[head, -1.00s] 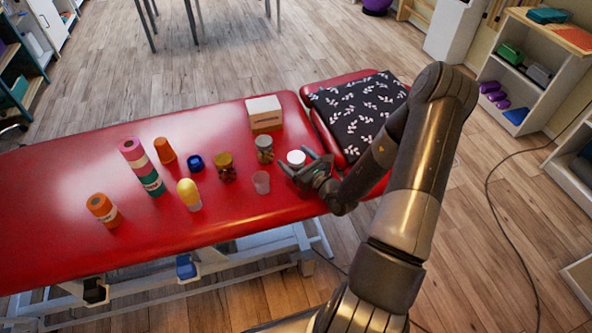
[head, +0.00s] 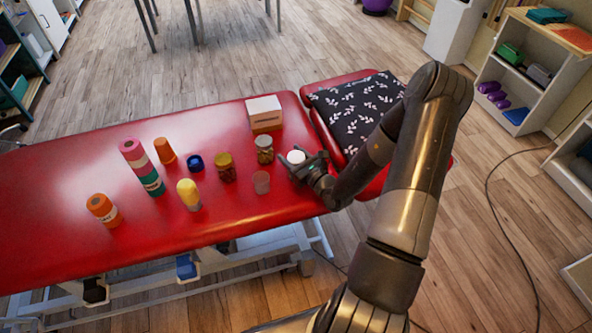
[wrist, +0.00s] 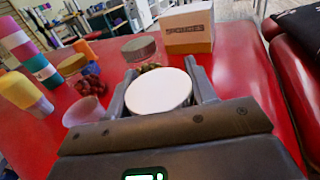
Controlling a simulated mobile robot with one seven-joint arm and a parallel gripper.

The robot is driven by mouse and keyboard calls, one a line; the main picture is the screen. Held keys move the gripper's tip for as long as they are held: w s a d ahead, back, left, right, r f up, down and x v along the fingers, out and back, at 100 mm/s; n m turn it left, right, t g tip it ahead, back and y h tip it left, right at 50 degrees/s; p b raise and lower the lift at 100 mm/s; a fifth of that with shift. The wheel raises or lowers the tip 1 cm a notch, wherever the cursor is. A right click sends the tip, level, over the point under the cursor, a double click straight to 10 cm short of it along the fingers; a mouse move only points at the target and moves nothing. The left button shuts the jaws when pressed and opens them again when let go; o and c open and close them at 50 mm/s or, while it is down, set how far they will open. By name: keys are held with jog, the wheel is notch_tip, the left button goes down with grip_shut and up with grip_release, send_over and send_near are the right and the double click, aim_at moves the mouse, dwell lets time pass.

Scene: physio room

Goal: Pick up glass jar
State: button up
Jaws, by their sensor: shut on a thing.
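A jar with a round white lid (head: 296,157) stands near the right end of the red treatment table (head: 75,240). My gripper (head: 293,161) is low at the table, shut on this jar. In the wrist view the white lid (wrist: 158,91) sits between my two fingers, and its body is mostly hidden below the lid. A clear jar with a grey lid (head: 264,149) stands just to the left, apart from my gripper. A jar with an amber lid and dark red contents (head: 225,168) stands further left.
A translucent cup (head: 261,183) stands close to my gripper's left. A patterned pillow (head: 352,112) lies right.

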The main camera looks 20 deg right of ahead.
jog(key=c, duration=0.6)
jog(key=shift+o, duration=0.2)
jog(key=shift+r, duration=0.15)
